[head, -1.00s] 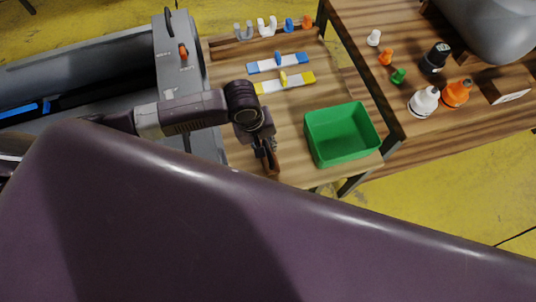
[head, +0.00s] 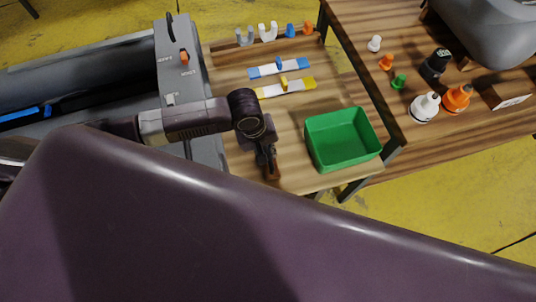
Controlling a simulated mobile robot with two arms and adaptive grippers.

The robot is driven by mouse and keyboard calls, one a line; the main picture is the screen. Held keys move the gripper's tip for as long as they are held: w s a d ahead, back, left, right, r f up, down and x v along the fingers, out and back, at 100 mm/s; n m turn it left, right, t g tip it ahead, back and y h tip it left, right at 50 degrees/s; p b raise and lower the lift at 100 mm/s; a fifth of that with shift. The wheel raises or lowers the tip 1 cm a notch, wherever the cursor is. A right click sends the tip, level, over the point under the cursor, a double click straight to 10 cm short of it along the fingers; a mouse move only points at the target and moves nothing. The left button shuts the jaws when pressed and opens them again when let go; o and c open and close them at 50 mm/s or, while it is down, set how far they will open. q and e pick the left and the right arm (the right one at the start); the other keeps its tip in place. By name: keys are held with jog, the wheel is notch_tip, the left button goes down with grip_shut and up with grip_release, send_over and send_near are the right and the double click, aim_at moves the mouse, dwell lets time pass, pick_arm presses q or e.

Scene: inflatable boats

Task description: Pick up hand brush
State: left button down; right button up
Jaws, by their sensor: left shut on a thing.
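My left arm comes in from the left, and its gripper (head: 267,160) points down at the near edge of a wooden table. The gripper is shut on a brown, wooden-looking thing (head: 272,173), which seems to be the hand brush. Only a small part of it shows below the fingers; the rest is hidden by the gripper. I cannot tell whether it touches the tabletop. My right gripper is not in view.
A green bin (head: 342,140) stands right of the gripper on the wooden table (head: 228,75). Blue-white (head: 278,67) and yellow-white (head: 286,88) tools lie behind. A grey machine (head: 186,75) is at left. Another table (head: 400,25) holds bottles and small caps.

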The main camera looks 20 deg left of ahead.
aim_at(268, 152)
pick_arm(q)
notch_tip(268, 152, up, 20)
jog(key=p, duration=0.1)
dwell(0.4)
